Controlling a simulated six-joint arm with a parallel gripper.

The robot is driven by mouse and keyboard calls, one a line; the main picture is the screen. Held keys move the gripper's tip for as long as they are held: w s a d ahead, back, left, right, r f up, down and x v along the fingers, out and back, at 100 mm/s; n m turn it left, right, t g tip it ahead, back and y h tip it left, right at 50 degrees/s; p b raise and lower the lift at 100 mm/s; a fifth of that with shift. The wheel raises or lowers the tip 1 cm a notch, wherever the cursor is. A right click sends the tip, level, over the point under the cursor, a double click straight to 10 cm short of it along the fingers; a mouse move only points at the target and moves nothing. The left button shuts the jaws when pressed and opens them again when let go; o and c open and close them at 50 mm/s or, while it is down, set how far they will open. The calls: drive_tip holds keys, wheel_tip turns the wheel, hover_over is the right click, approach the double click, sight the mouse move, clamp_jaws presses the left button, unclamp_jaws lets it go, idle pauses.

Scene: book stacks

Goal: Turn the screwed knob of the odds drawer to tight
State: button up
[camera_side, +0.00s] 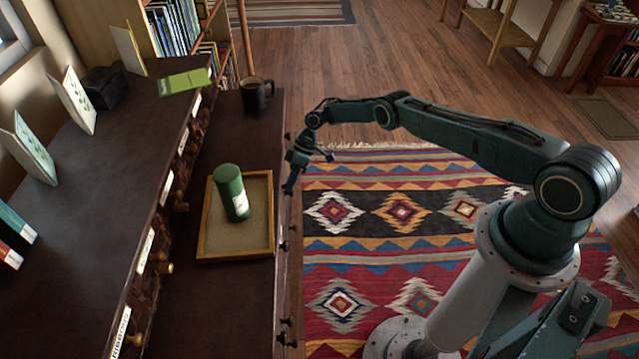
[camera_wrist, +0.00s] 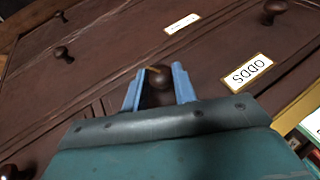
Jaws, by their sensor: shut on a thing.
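A dark round knob (camera_wrist: 160,88) sits between the two blue fingers of my gripper (camera_wrist: 158,86) in the wrist view. The fingers are shut on its sides. A small yellow mark shows at the knob's upper left. A white label reading ODDS (camera_wrist: 247,72), upside down in this view, is on the brown drawer front to the right of the knob. In the side view my gripper (camera_side: 291,183) is at the front edge of the dark cabinet, and the gripped knob cannot be made out there.
Other dark knobs (camera_wrist: 62,52) and another label (camera_wrist: 182,23) are on the drawer fronts. A wooden tray (camera_side: 203,243) holding a green cylinder (camera_side: 231,193) and a dark mug (camera_side: 256,95) stand on the cabinet top. The patterned rug to the right is clear apart from my base.

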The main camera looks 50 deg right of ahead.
drive_tip(key=shift+r, duration=0.2)
drive_tip(key=o, duration=0.8)
drive_tip(key=shift+d, duration=0.1)
drive_tip(key=shift+o, duration=1)
drive_tip(key=shift+f, duration=0.1)
drive_tip(key=v, duration=1.4)
